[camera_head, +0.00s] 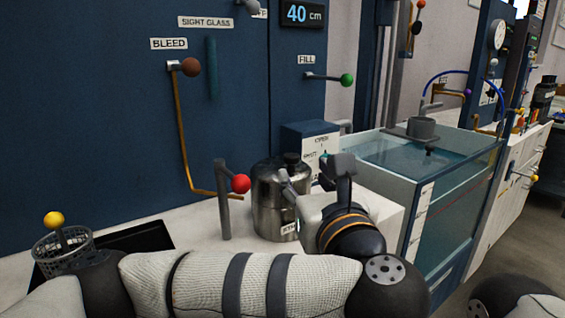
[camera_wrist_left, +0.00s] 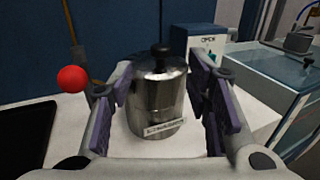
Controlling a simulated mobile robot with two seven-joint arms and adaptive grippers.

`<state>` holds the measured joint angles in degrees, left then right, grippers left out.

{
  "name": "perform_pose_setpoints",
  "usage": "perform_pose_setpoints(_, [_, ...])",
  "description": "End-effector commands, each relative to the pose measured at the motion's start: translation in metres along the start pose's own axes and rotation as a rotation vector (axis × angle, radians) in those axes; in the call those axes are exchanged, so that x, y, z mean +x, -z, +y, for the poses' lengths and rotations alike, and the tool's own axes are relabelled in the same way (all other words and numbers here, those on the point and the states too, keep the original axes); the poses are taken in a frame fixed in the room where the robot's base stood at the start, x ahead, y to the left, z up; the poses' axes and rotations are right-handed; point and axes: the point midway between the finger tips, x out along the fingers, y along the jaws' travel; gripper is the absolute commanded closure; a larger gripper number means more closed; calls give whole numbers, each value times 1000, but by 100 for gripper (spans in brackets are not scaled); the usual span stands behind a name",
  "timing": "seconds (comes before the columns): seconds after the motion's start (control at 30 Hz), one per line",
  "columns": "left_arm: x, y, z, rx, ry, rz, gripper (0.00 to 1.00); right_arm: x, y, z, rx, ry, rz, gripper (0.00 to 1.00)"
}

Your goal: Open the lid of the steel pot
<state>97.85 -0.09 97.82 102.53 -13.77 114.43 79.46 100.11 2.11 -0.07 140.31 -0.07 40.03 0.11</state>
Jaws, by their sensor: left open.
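The steel pot (camera_head: 268,205) stands upright on the white counter, with a black knob (camera_head: 291,158) on its lid and a label low on its front. The lid sits on the pot. My left gripper (camera_head: 312,183) is just right of the pot and partly covers its right side. In the left wrist view the pot (camera_wrist_left: 155,105) stands between the two purple-padded fingers of the open left gripper (camera_wrist_left: 168,95), with the knob (camera_wrist_left: 160,50) beyond the fingertips. I cannot tell whether a finger touches it. My right gripper is not in view.
A grey post with a red ball handle (camera_head: 240,184) stands close left of the pot. A glass water tank (camera_head: 430,160) is to the right. A box marked OPEN (camera_head: 318,140) is behind. A wire basket (camera_head: 62,250) and black tray (camera_head: 140,237) lie left.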

Motion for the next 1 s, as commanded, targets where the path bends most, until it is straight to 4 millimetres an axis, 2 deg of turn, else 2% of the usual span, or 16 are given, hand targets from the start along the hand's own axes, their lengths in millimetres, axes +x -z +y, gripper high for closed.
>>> perform_pose_setpoints(0.03, [11, 19, 0, 5, -2, 17, 55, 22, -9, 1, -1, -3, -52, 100])
perform_pose_setpoints(0.07, [15, 19, 0, 5, -2, 17, 55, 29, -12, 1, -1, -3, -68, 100])
perform_pose_setpoints(0.2, [52, 5, 1, 5, -5, 5, 55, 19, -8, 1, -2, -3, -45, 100])
perform_pose_setpoints(0.4, [93, 4, 0, 5, 0, 3, 55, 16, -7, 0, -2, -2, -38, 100])
perform_pose_setpoints(0.57, [107, 4, -1, 6, 2, 3, 55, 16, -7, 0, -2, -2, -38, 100])
perform_pose_setpoints(0.8, [109, 5, -1, 6, 4, 3, 55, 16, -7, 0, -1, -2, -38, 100])
perform_pose_setpoints(0.87, [108, 5, -1, 6, 4, 3, 67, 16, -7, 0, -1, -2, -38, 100])
perform_pose_setpoints(1.0, [108, 5, -1, 7, 4, 3, 98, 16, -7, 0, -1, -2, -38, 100])
